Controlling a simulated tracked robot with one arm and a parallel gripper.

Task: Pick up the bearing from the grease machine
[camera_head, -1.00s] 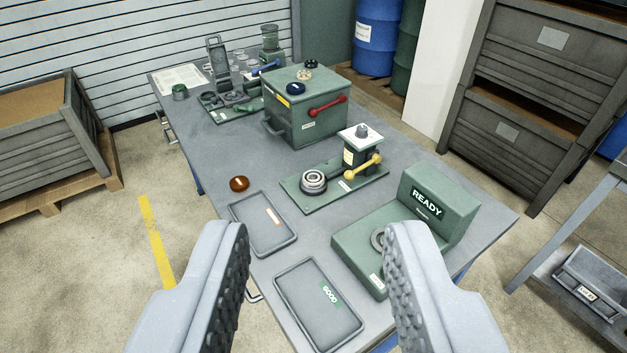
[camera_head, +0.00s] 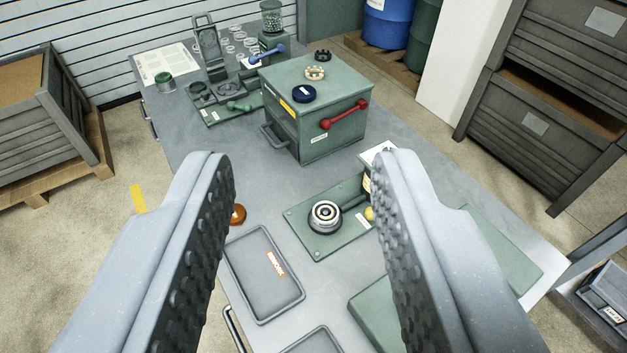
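The bearing (camera_head: 325,215) is a small silver ring with a dark centre. It sits on the round seat of a green base plate (camera_head: 318,246), which I take to be the grease machine. The machine's upright post and yellow-knobbed lever are mostly hidden behind my right finger. My gripper (camera_head: 305,185) is open and empty. Its two grey fingers with dark studded pads stand wide apart, and the bearing shows in the gap between them, beyond and apart from them.
A green box (camera_head: 330,125) with a red handle stands behind the plate, with rings on top. A grey tray (camera_head: 262,310) lies in front. An orange-brown knob (camera_head: 238,214) is partly hidden by my left finger.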

